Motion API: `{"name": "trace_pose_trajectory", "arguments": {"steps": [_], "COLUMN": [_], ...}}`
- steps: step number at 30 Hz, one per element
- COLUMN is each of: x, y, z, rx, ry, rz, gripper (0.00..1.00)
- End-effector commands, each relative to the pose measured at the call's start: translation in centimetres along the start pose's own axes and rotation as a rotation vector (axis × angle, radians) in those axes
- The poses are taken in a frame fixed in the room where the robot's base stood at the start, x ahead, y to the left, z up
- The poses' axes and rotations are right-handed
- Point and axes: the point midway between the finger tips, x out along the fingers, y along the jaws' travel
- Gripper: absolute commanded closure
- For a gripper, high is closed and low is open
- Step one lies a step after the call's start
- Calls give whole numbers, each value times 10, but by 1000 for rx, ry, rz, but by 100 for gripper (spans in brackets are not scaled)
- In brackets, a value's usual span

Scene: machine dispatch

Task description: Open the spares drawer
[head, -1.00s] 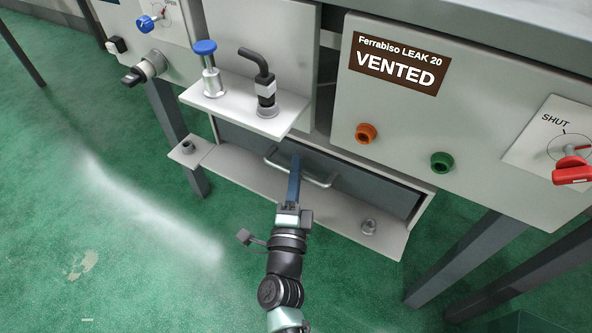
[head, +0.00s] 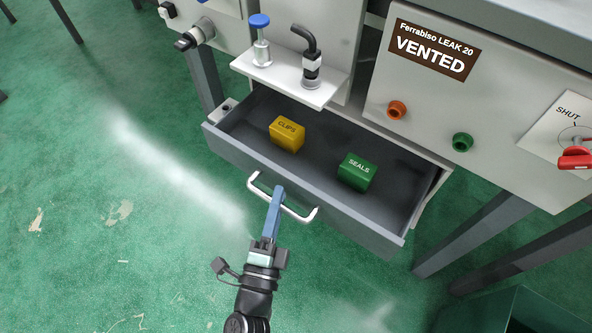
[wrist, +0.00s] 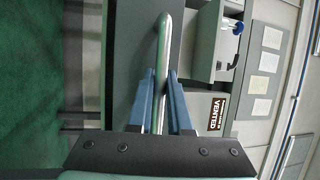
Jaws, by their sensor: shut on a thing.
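The spares drawer (head: 300,192) is a dark grey drawer below the machine, and it stands well pulled out. A yellow box marked CLIFS or similar (head: 287,134) and a green box marked SEALS (head: 356,171) lie inside it. A pale bar handle (head: 300,215) runs along its front; it also shows in the wrist view (wrist: 164,60). My gripper (head: 277,200) is shut on the handle near its middle. In the wrist view, the blue fingers of my gripper (wrist: 160,95) lie on either side of the bar.
A small white shelf (head: 290,84) with a blue-capped plunger (head: 261,40) and a black bent fitting (head: 311,58) overhangs the drawer's back left. A VENTED panel (head: 470,110) stands to the right. Table legs (head: 480,230) stand at right. Green floor in front is clear.

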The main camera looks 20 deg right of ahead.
Motion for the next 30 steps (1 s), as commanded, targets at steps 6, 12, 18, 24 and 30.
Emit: {"name": "trace_pose_trajectory", "arguments": {"steps": [6, 12, 18, 24, 30], "x": [-30, -41, -44, -43, -43], "y": [-6, -8, -9, -8, -8], "z": [11, 16, 17, 17, 17], "rx": [0, 0, 0, 0, 0], "ry": [2, 3, 4, 4, 3], "rz": [1, 0, -1, -1, -1], "gripper": [100, 100, 100, 100, 53]}}
